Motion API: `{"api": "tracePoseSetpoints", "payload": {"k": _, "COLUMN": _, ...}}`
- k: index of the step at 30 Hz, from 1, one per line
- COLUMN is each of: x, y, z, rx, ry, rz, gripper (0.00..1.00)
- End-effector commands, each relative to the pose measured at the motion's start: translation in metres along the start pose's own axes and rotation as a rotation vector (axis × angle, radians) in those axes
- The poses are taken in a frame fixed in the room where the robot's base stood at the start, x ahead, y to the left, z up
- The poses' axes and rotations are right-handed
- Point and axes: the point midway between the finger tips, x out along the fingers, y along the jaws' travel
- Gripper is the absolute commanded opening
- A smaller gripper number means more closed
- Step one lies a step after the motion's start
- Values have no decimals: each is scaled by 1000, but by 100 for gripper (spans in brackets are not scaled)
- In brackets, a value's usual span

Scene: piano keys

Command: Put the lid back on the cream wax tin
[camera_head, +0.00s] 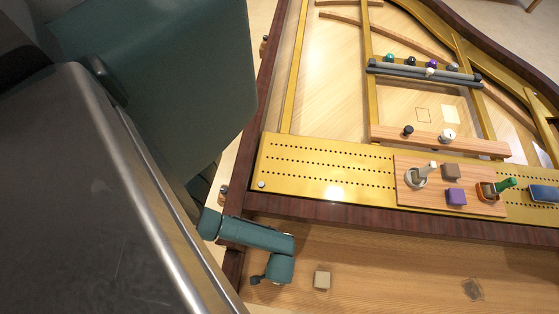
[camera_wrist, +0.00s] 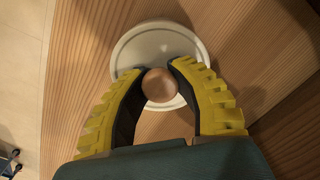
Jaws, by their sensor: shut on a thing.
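A round cream lid (camera_wrist: 152,45) with a raised rim shows in the wrist view, with a brown round knob (camera_wrist: 160,86) at its middle. My gripper (camera_wrist: 159,72) has its yellow, dark-padded fingers shut on this knob from both sides. I cannot tell whether the tin is under the lid, or how high the lid is above the wood. In the head view my arm reaches down at the lower left; the lid and fingertips cannot be made out there, and I cannot identify the tin.
Behind are a wooden tray (camera_head: 419,202) with several small items, a gold perforated plate (camera_head: 320,170) and a dark wooden rim (camera_head: 350,211). Wood between block and patch is clear.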

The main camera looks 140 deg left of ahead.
Motion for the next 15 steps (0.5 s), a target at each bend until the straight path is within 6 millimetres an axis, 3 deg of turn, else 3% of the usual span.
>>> {"api": "tracePoseSetpoints", "payload": {"k": 4, "x": 0, "y": 0, "z": 0, "rx": 0, "ry": 0, "rz": 0, "gripper": 0}}
{"api": "tracePoseSetpoints", "payload": {"k": 5, "x": 0, "y": 0, "z": 0, "rx": 0, "ry": 0, "rz": 0, "gripper": 26}}
{"api": "tracePoseSetpoints", "payload": {"k": 10, "x": 0, "y": 0, "z": 0, "rx": 0, "ry": 0, "rz": 0, "gripper": 57}}
{"api": "tracePoseSetpoints", "payload": {"k": 15, "x": 0, "y": 0, "z": 0, "rx": 0, "ry": 0, "rz": 0, "gripper": 57}}
